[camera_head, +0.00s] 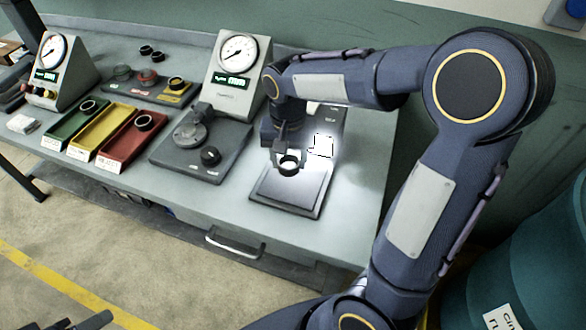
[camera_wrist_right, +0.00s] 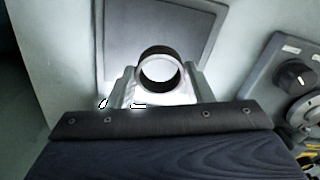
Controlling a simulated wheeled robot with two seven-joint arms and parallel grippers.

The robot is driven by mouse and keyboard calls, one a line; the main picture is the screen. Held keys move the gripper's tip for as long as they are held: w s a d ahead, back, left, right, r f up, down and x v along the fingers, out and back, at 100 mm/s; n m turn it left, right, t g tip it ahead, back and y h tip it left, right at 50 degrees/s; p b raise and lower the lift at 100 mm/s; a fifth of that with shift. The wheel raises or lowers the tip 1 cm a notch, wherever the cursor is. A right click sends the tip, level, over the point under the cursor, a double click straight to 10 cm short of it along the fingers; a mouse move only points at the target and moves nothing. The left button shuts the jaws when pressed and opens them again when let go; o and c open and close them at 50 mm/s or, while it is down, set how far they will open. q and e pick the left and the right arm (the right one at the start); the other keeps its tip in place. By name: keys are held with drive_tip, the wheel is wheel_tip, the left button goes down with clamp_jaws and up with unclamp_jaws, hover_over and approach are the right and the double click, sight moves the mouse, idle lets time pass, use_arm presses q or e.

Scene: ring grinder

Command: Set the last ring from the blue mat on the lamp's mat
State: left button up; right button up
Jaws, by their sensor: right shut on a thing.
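My right gripper (camera_head: 288,160) points down over the lamp's dark square mat (camera_head: 290,191) and is shut on a dark ring (camera_head: 289,168). In the right wrist view the ring (camera_wrist_right: 160,68) sits between the fingertips, its pale inside facing the camera, with the mat (camera_wrist_right: 118,42) behind it. I cannot tell whether the ring touches the mat. A bright lit patch (camera_head: 322,146) shows beside the gripper. I cannot make out a blue mat for certain.
Left of the mat is a grey machine base (camera_head: 176,160) with a round plate and black knob (camera_head: 210,156). Dial gauges (camera_head: 238,52) stand behind. Green, yellow and red trays (camera_head: 98,140) lie further left, some with rings. The bench front has a handle (camera_head: 235,245).

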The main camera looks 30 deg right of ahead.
sight(293, 180)
drive_tip(key=shift+s+d+f, duration=0.15)
drive_tip(key=shift+d+f, duration=0.05)
drive_tip(key=shift+f, duration=0.1)
drive_tip(key=shift+s+d+f, duration=0.1)
drive_tip(key=shift+f, duration=0.8)
drive_tip(key=shift+s+d+f, duration=0.1)
drive_tip(key=shift+f, duration=0.8)
drive_tip(key=shift+w+f+b, duration=0.1)
drive_tip(key=shift+f+b, duration=0.1)
drive_tip(key=shift+b, duration=0.1)
drive_tip(key=o, duration=1)
drive_tip(key=shift+o, duration=0.2)
drive_tip(key=shift+r, duration=0.1)
